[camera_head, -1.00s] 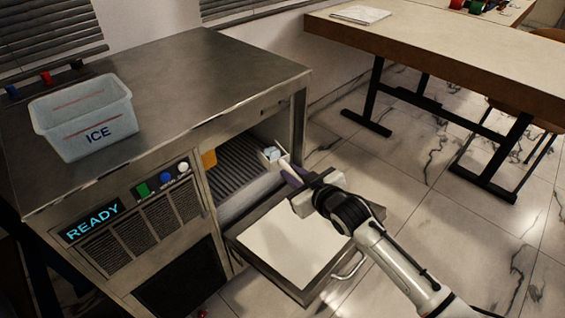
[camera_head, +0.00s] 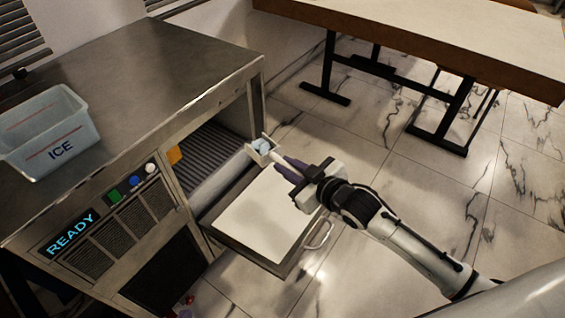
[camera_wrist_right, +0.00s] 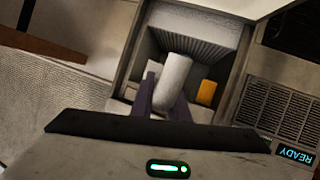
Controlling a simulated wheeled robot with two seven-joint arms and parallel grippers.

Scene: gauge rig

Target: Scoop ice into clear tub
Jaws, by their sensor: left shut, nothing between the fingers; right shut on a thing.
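The clear tub (camera_head: 48,136), marked ICE, stands upright on the steel top of the ice machine at the left of the head view. I see no ice inside it. My right gripper (camera_head: 286,168) is shut on the scoop (camera_head: 260,157), whose pale handle (camera_wrist_right: 173,82) runs between the purple fingers in the right wrist view. The scoop is at the machine's open front, above the lowered door, with pale bluish ice (camera_head: 263,145) in its pan. In the wrist view the pan is mostly hidden. My left gripper is not in view.
The ice machine (camera_head: 150,60) has an open bin with a ribbed dark interior (camera_head: 210,150) and an orange piece (camera_head: 174,155) at its left side. Its door (camera_head: 265,215) hangs open towards me. A READY display (camera_head: 70,234) is lit. A table (camera_head: 440,35) stands behind.

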